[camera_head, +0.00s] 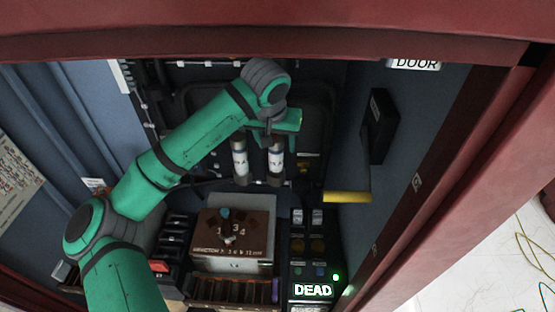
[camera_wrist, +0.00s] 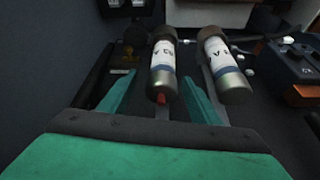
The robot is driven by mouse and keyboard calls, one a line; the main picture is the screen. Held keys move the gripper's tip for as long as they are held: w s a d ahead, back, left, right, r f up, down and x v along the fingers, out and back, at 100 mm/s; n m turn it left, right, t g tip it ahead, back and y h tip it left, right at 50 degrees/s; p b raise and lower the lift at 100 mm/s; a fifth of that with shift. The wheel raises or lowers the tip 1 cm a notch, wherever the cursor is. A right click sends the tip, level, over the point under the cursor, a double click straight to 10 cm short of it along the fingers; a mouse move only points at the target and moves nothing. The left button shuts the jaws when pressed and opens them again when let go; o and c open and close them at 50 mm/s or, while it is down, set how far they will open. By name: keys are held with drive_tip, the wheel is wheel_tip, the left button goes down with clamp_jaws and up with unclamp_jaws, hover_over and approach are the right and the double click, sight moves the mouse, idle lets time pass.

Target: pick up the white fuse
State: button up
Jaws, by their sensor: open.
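Two white cylindrical fuses with dark caps and grey metal ends stand side by side at the back of the cabinet. In the head view they are the left fuse (camera_head: 240,160) and the right fuse (camera_head: 276,158). My gripper (camera_head: 282,128) is at the top of the right one. In the wrist view my gripper (camera_wrist: 158,80) is open, with one fuse (camera_wrist: 163,62) between its teal fingers and a gap showing beside it. That fuse has a red tip at its near end. The other fuse (camera_wrist: 222,62) lies outside the right finger. Whether the fingers touch either fuse is unclear.
A brown-topped box (camera_head: 232,240) with knobs stands below the fuses. A panel with a lit DEAD sign (camera_head: 313,290) is at lower right. A black handle unit (camera_head: 380,125) and a yellow bar (camera_head: 347,197) are at the right wall. The red cabinet frame (camera_head: 250,45) surrounds the opening.

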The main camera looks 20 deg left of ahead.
drive_tip(key=shift+x, duration=1)
drive_tip(key=shift+s+a, duration=0.1)
drive_tip(key=shift+a, duration=0.1)
clamp_jaws()
drive_tip(key=shift+r, duration=0.1)
